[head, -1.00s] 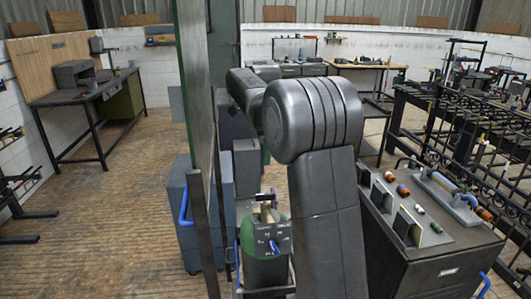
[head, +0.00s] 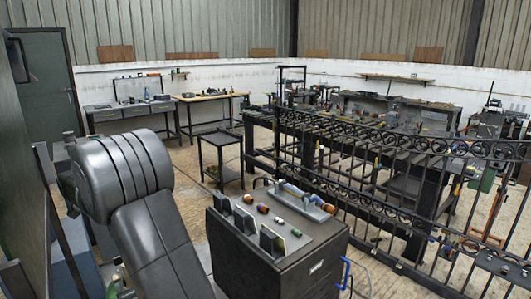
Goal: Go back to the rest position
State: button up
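My dark grey arm fills the lower left of the head view, with its thick rounded joint near the left edge. My gripper is not in view; I cannot see its fingers or whether it holds anything. The scroll gate (head: 405,160) of black iron, with a row of scrolls along its top rail, stands across the right side. It is upright and apart from my visible arm.
A dark cabinet (head: 282,265) with small tools and coloured cylinders on top stands close, right of my arm. A small dark side table (head: 221,140) is behind it. Workbenches line the back wall. A green panel (head: 22,190) is at the far left. Wooden floor shows between.

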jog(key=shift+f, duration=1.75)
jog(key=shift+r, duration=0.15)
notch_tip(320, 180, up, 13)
jog(key=b, duration=0.1)
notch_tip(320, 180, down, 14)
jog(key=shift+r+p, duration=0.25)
jog(key=shift+p, duration=0.45)
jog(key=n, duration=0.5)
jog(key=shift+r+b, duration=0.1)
jog(key=shift+b, duration=0.25)
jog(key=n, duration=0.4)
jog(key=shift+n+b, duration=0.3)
jog(key=shift+b, duration=0.05)
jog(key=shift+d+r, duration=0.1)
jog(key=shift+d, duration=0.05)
